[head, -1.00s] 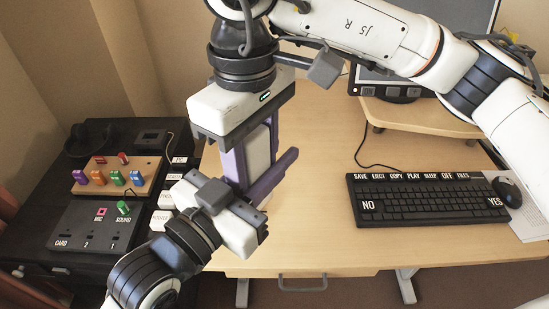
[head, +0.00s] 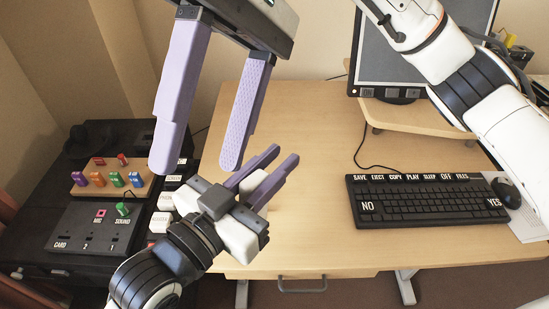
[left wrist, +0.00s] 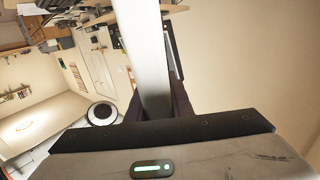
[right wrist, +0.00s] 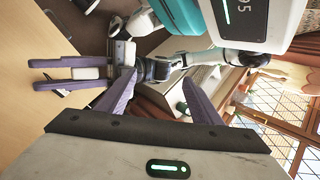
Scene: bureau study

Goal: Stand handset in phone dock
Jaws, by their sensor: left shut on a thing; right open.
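My left gripper (head: 262,178) is in the lower middle of the head view, its purple fingers pointing up and right. It is shut on the pale handset, which shows as a long light bar (left wrist: 153,60) between the fingers in the left wrist view. The left gripper (right wrist: 65,73) also shows at the left of the right wrist view. My right gripper (head: 195,155) is open and empty, large and close in the head view, its fingers pointing down. A phone dock cannot be made out for sure; the right fingers cover part of the black cabinet's back.
The black cabinet (head: 45,215) at left bears a wooden rack (head: 110,178) of coloured pegs and several white keys. On the wooden desk (head: 310,220) are a keyboard (head: 430,200), a mouse (head: 507,192) and a monitor on a riser (head: 425,117). The desk's middle is clear.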

